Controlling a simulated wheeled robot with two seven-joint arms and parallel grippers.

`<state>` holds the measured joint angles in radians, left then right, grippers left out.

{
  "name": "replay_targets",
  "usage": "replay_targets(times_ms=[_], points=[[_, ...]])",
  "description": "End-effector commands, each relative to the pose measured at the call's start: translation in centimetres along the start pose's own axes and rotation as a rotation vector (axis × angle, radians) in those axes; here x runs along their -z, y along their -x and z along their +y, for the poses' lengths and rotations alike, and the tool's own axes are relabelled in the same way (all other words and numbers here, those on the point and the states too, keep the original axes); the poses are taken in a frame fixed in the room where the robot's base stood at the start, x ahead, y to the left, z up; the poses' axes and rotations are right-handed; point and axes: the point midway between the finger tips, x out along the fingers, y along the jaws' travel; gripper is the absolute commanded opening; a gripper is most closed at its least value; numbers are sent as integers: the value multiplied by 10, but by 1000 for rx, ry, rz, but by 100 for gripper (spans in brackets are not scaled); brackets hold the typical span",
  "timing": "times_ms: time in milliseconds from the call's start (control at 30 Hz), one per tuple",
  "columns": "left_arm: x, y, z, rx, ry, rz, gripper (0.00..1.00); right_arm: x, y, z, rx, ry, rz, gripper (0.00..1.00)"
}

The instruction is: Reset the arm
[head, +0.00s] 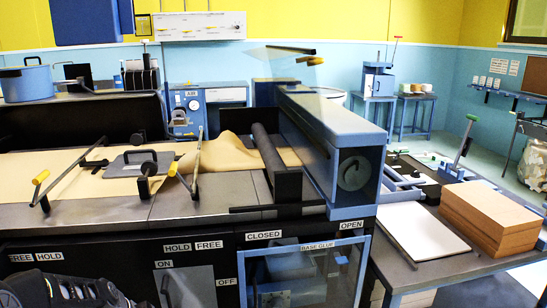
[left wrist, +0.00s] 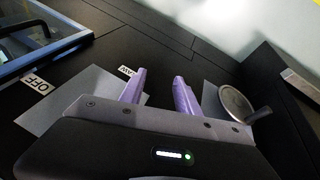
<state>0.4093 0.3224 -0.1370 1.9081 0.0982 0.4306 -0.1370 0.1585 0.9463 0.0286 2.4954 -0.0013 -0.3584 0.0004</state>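In the left wrist view, my left gripper (left wrist: 159,76) has two purple fingers standing apart with nothing between them. It hangs in front of a dark panel, close to a light grey plate that it partly covers. An OFF label (left wrist: 34,86) lies to the left of the fingers, and a small white label (left wrist: 126,71) shows behind the left fingertip. A round metal disc (left wrist: 235,104) is to the right of the fingers. In the head view, a black part of my left arm shows at the lower left, and the fingers cannot be made out. My right gripper is not in view.
A blue machine (head: 335,135) with a dark roller (head: 272,155) holds brown kraft paper (head: 228,154) on its bench.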

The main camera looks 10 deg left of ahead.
Motion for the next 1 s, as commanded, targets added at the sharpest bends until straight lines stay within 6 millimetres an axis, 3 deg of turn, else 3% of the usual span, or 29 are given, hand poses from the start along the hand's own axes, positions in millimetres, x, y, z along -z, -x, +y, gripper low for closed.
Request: replay_targets(times_ms=[33, 100, 200, 300, 400, 533, 600, 700, 1000], points=[[-32, -31, 19, -4, -20, -18, 39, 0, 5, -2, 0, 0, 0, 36], [-74, -65, 41, -12, -45, -20, 39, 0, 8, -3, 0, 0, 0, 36], [-144, -98, 72, -37, -88, -49, 39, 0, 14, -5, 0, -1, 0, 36], [-220, -112, 97, -72, -138, -105, 39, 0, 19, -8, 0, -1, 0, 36], [-295, -112, 114, -105, -192, -189, 39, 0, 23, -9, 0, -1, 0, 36], [-370, -101, 122, -129, -253, -315, 39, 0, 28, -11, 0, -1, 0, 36], [-397, -95, 124, -135, -275, -370, 39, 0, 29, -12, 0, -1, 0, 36], [-419, -90, 127, -141, -301, -414, 39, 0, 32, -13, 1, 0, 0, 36], [-423, -90, 128, -143, -313, -422, 39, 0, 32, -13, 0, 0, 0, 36]])
